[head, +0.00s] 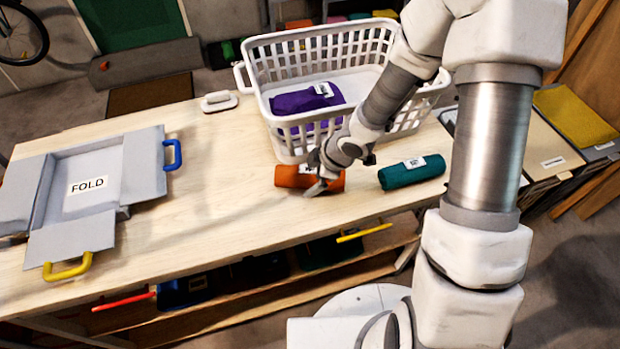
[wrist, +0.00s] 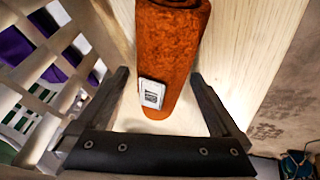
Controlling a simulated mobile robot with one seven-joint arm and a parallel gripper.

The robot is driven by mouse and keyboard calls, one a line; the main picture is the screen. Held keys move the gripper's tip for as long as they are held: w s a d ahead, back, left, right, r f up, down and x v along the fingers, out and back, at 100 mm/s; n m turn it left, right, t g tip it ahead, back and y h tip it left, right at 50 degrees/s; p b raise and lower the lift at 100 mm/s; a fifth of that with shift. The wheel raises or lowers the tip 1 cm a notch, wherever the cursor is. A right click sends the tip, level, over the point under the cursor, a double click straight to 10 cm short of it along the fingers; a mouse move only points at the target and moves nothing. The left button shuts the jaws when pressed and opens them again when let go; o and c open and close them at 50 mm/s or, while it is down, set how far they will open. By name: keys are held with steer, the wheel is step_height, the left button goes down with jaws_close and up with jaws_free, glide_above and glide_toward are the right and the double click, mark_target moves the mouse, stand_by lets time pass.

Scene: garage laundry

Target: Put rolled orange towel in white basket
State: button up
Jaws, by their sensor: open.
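The rolled orange towel (head: 292,177) lies on the wooden table in front of the white basket. My gripper (head: 318,187) is open, low over the towel, and partly covers it in the head view. In the wrist view the orange towel (wrist: 172,50), with a white label, extends between the two fingers of my open gripper (wrist: 162,95). I cannot tell whether the fingers touch it. The white basket (head: 283,66) stands upright on the table behind the gripper. A folded purple towel (head: 308,98) is inside it. The basket's slatted wall (wrist: 72,92) shows at left in the wrist view.
A rolled teal towel (head: 411,172) lies right of the orange one. A grey folding board (head: 125,170) marked FOLD is on the left of the table (head: 222,220). A small white brush-like item (head: 219,101) sits left of the basket. The table between board and orange towel is clear.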

jaws_close()
stand_by(0.4)
steer(key=shift+r, duration=0.3)
